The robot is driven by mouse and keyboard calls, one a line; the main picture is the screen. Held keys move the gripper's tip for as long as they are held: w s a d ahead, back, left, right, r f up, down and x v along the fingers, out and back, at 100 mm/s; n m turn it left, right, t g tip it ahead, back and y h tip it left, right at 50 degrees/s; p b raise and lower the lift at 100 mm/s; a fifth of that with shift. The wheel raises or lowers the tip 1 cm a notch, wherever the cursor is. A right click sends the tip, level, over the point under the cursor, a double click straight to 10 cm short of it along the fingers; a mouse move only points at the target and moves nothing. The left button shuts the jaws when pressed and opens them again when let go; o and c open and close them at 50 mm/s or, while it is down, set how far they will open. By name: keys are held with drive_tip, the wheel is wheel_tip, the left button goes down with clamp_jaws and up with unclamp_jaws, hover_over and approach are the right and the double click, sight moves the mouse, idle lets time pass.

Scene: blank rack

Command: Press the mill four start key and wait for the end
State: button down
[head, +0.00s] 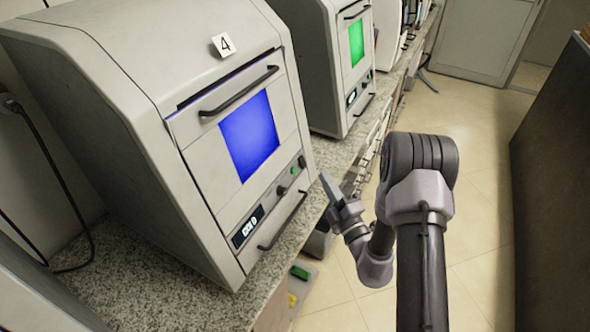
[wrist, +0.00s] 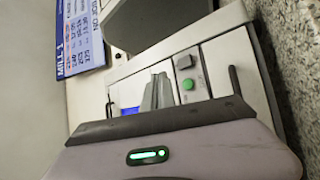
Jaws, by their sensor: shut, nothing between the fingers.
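Mill four (head: 110,95) is the near grey machine with a "4" tag (head: 224,44) on top. Its window (head: 249,136) glows blue. Its lower front panel carries a lit display (head: 248,226), a dark knob (head: 282,190) and a small green key (head: 293,170). In the wrist view the round green key (wrist: 188,84) sits beside a dark square switch (wrist: 184,62). My gripper (head: 326,180) is shut and empty, just right of the panel. In the wrist view its fingers (wrist: 158,82) point toward the panel, beside the green key; contact is not visible.
A second machine (head: 320,60) with a green window stands farther along the granite counter (head: 325,152). Bar handles (head: 240,92) stick out from the near machine's front. A blue and white card (wrist: 80,35) hangs at upper left. The tiled floor (head: 480,130) is open; a dark cabinet (head: 550,170) stands right.

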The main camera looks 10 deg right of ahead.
sight(294, 170)
drive_tip(key=shift+w+a+f+p, duration=0.25)
drive_tip(key=shift+w+a, duration=0.3)
drive_tip(key=shift+a, duration=0.25)
drive_tip(key=shift+w+a+f+p, duration=0.25)
drive_tip(key=shift+w+a, duration=0.35)
drive_tip(key=shift+a, duration=0.15)
drive_tip(key=shift+w+a+f+p, duration=0.15)
drive_tip(key=shift+w+a+p, duration=0.1)
drive_tip(key=shift+w+a, duration=0.45)
drive_tip(key=shift+s+a, duration=0.1)
drive_tip(key=shift+a, duration=0.1)
drive_tip(key=shift+w+a+f, duration=0.1)
drive_tip(key=shift+w+a, duration=0.1)
